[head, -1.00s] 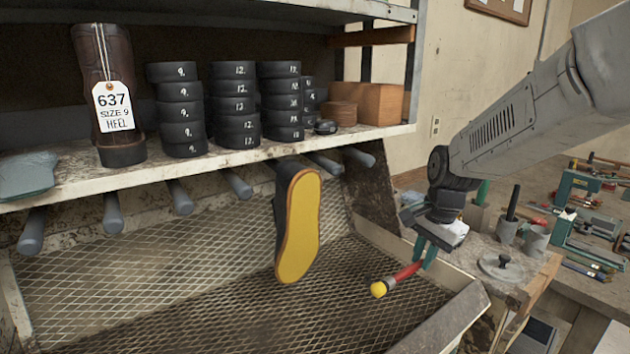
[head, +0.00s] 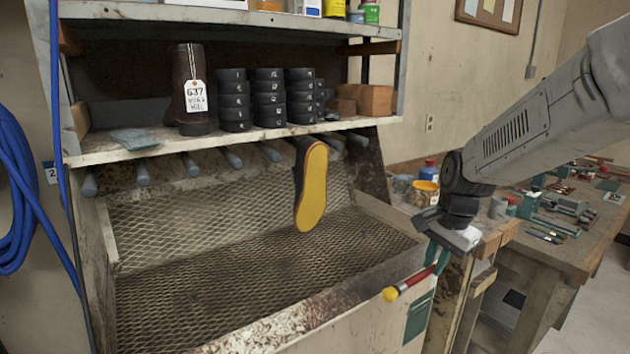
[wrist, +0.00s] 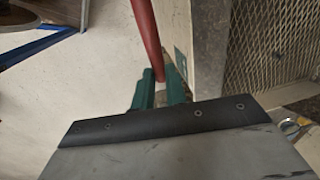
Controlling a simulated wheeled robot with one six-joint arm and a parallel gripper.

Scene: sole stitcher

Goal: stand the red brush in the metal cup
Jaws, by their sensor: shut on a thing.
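My gripper (head: 437,258) is shut on the red brush (head: 415,279). It holds the brush tilted, with the yellow end pointing down and left, in the air in front of the wire-mesh bin. In the wrist view the brush's red handle (wrist: 146,38) runs up from between the green fingers (wrist: 159,90) of my gripper. A small grey cup (head: 498,208) stands on the bench just right of my wrist, partly hidden. I cannot tell for sure that it is the metal cup. The brush is apart from it.
The mesh bin (head: 170,305) has a raised front wall below the brush. A yellow-soled shoe (head: 312,188) hangs over it. A shelf (head: 105,150) holds black heel stacks and a tagged boot. A yellow can (head: 424,193) and a workbench (head: 570,250) with tools are at right.

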